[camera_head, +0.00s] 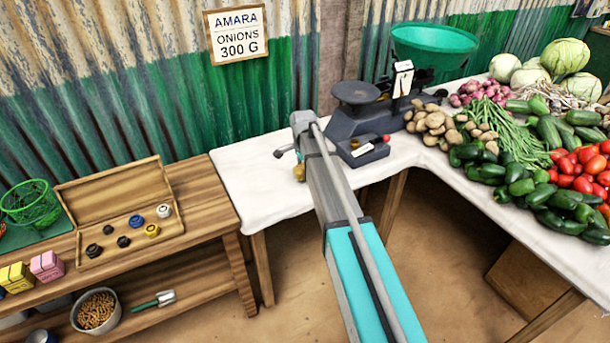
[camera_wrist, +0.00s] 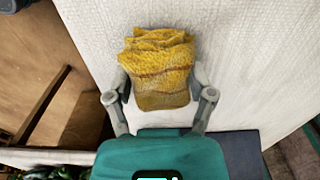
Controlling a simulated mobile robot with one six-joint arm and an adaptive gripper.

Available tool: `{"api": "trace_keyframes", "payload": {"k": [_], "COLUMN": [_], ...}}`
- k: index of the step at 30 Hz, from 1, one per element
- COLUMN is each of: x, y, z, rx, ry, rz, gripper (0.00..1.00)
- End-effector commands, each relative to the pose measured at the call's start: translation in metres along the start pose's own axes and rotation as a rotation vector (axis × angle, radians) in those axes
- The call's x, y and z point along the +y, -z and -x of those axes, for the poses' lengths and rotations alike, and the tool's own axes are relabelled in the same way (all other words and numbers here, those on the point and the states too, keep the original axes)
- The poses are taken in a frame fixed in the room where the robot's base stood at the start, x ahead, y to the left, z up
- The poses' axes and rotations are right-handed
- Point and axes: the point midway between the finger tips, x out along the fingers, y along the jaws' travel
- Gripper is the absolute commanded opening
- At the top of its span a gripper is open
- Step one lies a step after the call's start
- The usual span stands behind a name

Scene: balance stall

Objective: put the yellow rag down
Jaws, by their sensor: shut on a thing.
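The yellow rag (camera_wrist: 158,62) is a crumpled, folded cloth with a brownish lower part. In the wrist view it sits between the two fingers of my gripper (camera_wrist: 160,97), which is shut on it. Behind it is the white cloth of the table (camera_wrist: 240,50); I cannot tell whether the rag touches it. In the head view my gripper (camera_head: 288,153) is over the white-covered table (camera_head: 240,190), left of the scale. A small yellow bit of the rag (camera_head: 299,172) shows beside my arm; the arm hides the rest.
A dark balance scale (camera_head: 357,126) with a green pan (camera_head: 434,45) stands right of my gripper. Vegetables such as tomatoes (camera_head: 585,170) crowd the table's right side. A wooden bench (camera_head: 200,200) with an open box of weights (camera_head: 120,215) is at left. The white table's left part looks clear.

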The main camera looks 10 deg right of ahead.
Motion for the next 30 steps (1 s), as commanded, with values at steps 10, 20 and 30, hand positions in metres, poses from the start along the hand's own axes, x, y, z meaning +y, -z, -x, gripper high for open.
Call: {"api": "trace_keyframes", "payload": {"k": [10,20,30], "x": [0.0000,0.0001,0.0002], "y": [0.0000,0.0001,0.0003], "z": [-0.0117,-0.0150,-0.0143], "rx": [0.000,0.000,0.000], "ry": [0.000,0.000,0.000], "rz": [0.000,0.000,0.000], "gripper": [0.32,0.32,1.00]}}
